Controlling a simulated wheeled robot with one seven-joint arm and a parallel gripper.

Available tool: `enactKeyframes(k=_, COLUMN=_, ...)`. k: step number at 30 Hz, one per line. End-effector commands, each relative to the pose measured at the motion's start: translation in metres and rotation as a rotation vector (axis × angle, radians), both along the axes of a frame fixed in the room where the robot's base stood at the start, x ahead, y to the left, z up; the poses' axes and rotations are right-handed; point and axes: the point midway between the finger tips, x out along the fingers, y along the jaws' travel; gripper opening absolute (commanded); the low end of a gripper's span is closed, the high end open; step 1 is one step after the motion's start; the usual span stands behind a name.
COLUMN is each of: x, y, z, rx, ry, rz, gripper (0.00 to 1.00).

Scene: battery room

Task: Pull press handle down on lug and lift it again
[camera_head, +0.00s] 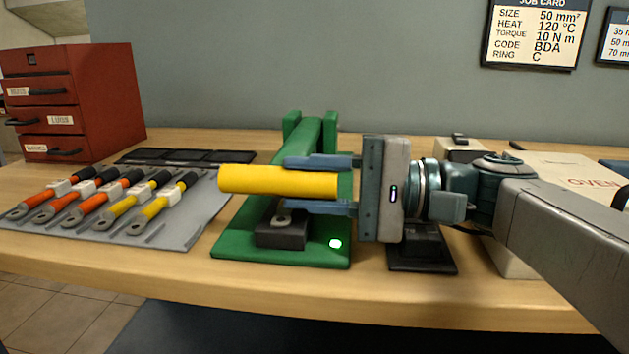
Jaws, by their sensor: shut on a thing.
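The green press (228,245) stands on the bench, its frame rising behind its base plate. Its yellow handle (245,179) lies level across the front of the press, above a dark die block (281,236). My gripper (318,183) comes in from the right with one finger above and one below the yellow handle, shut on it. A grey metal lug (282,219) shows on top of the die block, below the handle. A small white-green light (335,243) glows on the base plate. The fingers hide part of the press behind them.
A grey mat (190,233) at left holds several orange and yellow cables with lugs. A red drawer cabinet (108,95) stands behind it. A black tray (170,157) lies behind the mat. A black stand (422,265) and a box marked OVEN (570,180) are at right, near my arm.

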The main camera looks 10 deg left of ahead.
Motion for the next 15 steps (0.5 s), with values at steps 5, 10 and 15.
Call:
enactKeyframes(k=5, x=0.002, y=-0.001, z=-0.0091, rx=-0.012, ry=0.012, rz=-0.004, gripper=0.0)
enactKeyframes(k=10, x=0.0021, y=-0.0009, z=-0.0089, rx=-0.011, ry=0.012, rz=-0.003, gripper=0.52)
enactKeyframes(k=15, x=0.0009, y=0.0, z=-0.0066, rx=-0.008, ry=0.008, rz=0.0, gripper=0.52)
